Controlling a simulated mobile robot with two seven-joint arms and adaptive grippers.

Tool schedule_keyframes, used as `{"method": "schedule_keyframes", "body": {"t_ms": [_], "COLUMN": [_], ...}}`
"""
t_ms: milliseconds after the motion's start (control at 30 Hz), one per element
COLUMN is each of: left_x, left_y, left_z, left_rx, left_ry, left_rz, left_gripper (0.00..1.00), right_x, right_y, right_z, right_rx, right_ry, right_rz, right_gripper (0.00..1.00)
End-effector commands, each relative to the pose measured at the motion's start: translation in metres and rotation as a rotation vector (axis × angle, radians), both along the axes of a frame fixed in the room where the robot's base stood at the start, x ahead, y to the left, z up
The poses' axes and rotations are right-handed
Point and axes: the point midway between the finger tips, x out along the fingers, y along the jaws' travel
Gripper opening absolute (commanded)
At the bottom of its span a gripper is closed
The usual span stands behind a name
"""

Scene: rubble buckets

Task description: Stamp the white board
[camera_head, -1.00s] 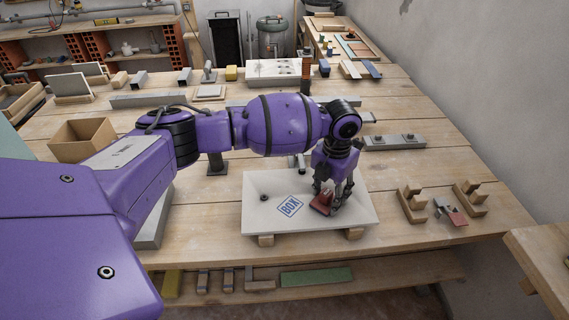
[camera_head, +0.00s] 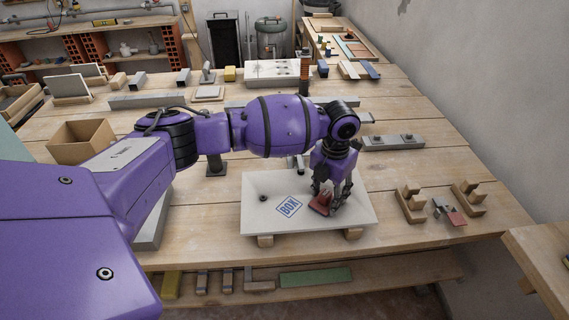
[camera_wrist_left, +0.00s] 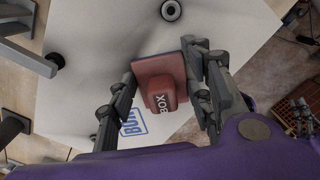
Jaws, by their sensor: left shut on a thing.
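The white board (camera_head: 270,215) lies raised on wooden blocks at the front middle of the bench. A blue "BOX" mark (camera_head: 289,206) shows on it, left of my left gripper (camera_head: 328,200). The gripper is shut on a red stamp (camera_head: 319,204) and points down over the right half of the board. In the left wrist view the stamp (camera_wrist_left: 160,85), labelled "BOX", sits between the two fingers, its flat base close to the board. I cannot tell whether the base touches the board. My right gripper is not in view.
A dark round knob (camera_head: 263,198) is on the board's left side. Wooden holders (camera_head: 411,204) and a small red-and-grey piece (camera_head: 449,211) stand to the right. A cardboard box (camera_head: 84,141) is at the left. A grey block with knobs (camera_head: 393,142) lies behind the board.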

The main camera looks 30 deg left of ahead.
Motion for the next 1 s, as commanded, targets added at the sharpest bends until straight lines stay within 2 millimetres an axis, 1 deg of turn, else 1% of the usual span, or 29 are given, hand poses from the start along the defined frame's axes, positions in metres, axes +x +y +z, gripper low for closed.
{"method": "schedule_keyframes", "body": {"t_ms": [133,233,533,1000], "left_x": [0.000,0.000,0.001,0.001], "left_y": [0.000,0.000,-0.001,-0.001], "left_z": [0.000,0.006,0.033,0.070], "left_rx": [0.000,0.001,-0.001,-0.001], "left_ry": [0.001,-0.001,-0.005,-0.005], "left_rz": [-0.001,-0.001,-0.001,-0.001], "left_gripper": [0.30,0.30,0.30,0.30], "right_x": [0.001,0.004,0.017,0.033], "right_y": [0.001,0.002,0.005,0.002], "right_z": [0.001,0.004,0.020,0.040], "right_rx": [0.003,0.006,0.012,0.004], "right_ry": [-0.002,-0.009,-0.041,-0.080], "right_rz": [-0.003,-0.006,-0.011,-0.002], "right_gripper": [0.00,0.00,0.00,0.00]}}
